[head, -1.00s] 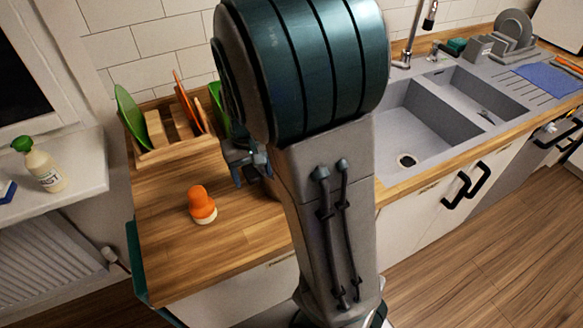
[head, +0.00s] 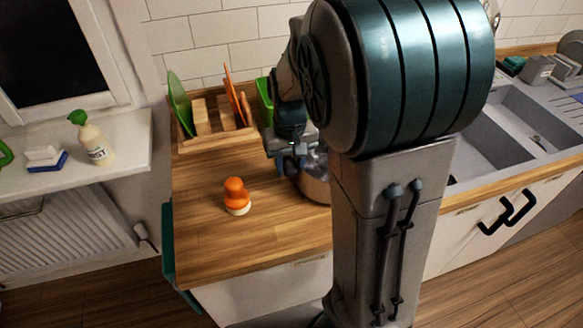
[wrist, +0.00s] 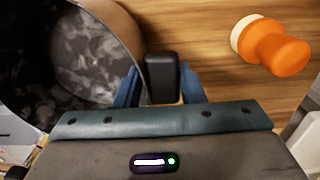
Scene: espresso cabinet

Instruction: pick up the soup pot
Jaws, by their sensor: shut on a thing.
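The soup pot (head: 316,187) is a round metal pot, partly hidden behind my arm in the head view. In the wrist view its wide open mouth and mottled grey inside (wrist: 95,50) fill the left side. My gripper (head: 291,163) is at the pot's left side in the head view. In the wrist view the blue fingers of my gripper (wrist: 160,88) stand on either side of the pot's black handle (wrist: 162,72), shut on it. I cannot tell whether the pot's base touches the counter.
An orange-and-white brush-like object (head: 236,196) stands on the wooden counter (head: 215,245), left of the pot. A wooden rack (head: 215,143) with boards is behind. A spray bottle (head: 95,142) and sponges (head: 46,158) are on the sill. The sink (head: 490,140) is right.

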